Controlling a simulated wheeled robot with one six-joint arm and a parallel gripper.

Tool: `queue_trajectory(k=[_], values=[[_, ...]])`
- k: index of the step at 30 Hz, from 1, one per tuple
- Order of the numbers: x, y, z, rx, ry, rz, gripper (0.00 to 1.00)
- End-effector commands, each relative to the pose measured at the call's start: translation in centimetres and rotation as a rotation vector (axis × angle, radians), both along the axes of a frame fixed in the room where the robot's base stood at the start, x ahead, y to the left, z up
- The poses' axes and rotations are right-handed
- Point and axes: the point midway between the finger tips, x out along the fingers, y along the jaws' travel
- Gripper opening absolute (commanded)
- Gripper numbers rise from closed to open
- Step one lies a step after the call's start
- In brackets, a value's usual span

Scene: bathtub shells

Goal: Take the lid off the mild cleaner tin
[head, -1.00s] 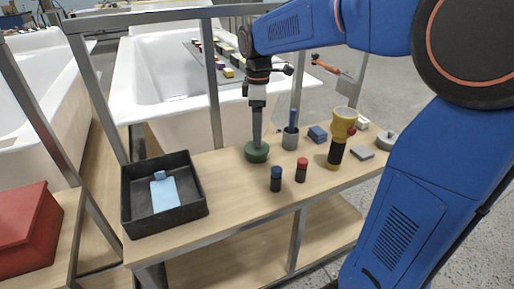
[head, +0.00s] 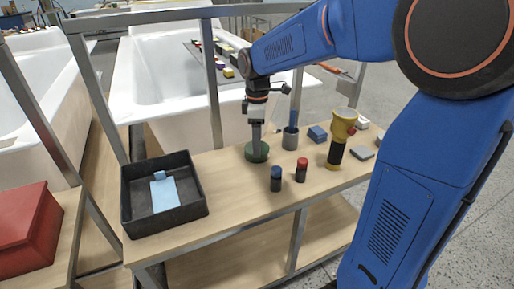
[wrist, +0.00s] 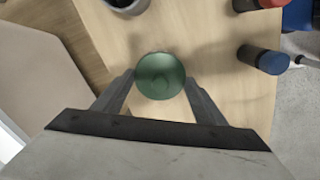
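A low, round green tin (head: 257,153) stands upright on the wooden bench, with no readable label. Its round green top fills the middle of the wrist view (wrist: 160,76). My gripper (head: 256,152) points straight down at the tin, its fingers overlapping it in the head view. In the wrist view, the two fingers (wrist: 160,80) stand on opposite sides of the green top. They look open, with a thin gap beside the rim; contact is hard to judge. The seam between lid and tin body cannot be made out.
A blue-capped bottle (head: 276,179) and a red-capped bottle (head: 301,170) stand in front. A grey cup (head: 290,140), a blue block (head: 317,133) and a yellow-black torch (head: 339,140) are to the right. A black tray (head: 180,221) holds a light-blue item at left.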

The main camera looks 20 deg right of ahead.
Motion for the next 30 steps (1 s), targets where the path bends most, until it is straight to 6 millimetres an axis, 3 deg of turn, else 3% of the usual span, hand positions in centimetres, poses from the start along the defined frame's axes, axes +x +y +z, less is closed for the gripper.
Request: queue_trajectory(k=[14, 30], values=[[0.0, 0.0, 0.6, 0.001, -0.001, 0.000, 0.43], [0.1, 0.0, 8.9, 0.000, -0.002, 0.000, 0.43]])
